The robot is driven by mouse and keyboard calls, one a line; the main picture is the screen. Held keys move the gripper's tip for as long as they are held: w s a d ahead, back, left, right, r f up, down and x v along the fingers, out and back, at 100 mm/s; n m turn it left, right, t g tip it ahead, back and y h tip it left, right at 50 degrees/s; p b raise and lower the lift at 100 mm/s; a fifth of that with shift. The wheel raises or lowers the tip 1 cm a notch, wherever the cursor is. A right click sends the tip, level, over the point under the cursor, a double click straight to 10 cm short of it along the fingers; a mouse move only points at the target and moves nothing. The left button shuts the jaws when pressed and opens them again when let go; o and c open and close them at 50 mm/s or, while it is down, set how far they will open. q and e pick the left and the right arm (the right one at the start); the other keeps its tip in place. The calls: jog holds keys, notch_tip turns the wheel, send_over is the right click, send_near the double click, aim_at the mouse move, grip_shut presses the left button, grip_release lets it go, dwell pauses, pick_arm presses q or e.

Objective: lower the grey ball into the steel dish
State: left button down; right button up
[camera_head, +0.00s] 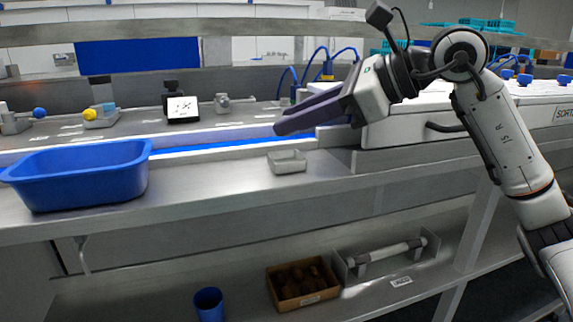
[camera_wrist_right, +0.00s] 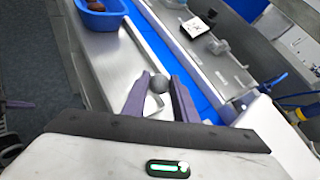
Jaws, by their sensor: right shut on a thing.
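The grey ball (camera_wrist_right: 160,83) is between the fingertips of my right gripper (camera_wrist_right: 161,85) in the right wrist view; the gripper is shut on it. In the head view my right gripper (camera_head: 280,126) points left and slightly down, and the ball cannot be made out there. The small rectangular steel dish (camera_head: 287,166) stands on the steel counter below the fingertips, with clear space between. In the wrist view the dish (camera_wrist_right: 151,105) shows partly between the fingers, the rest hidden. My left gripper is out of view.
A large blue tub (camera_head: 85,185) stands on the counter (camera_head: 220,178) at left; bare counter lies between it and the dish. A blue belt (camera_head: 215,146) runs behind. A white machine (camera_head: 420,158) stands at right. A cardboard box (camera_head: 305,299) and blue cup (camera_head: 209,306) are on the lower shelf.

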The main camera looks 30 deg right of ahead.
jog(key=shift+f+b, duration=0.45)
jog(key=shift+f, duration=0.1)
jog(key=o, duration=1.1)
jog(key=b+v, duration=0.1)
jog(key=v, duration=0.9)
jog(key=shift+b, duration=0.3)
jog(key=shift+s+d, duration=0.15)
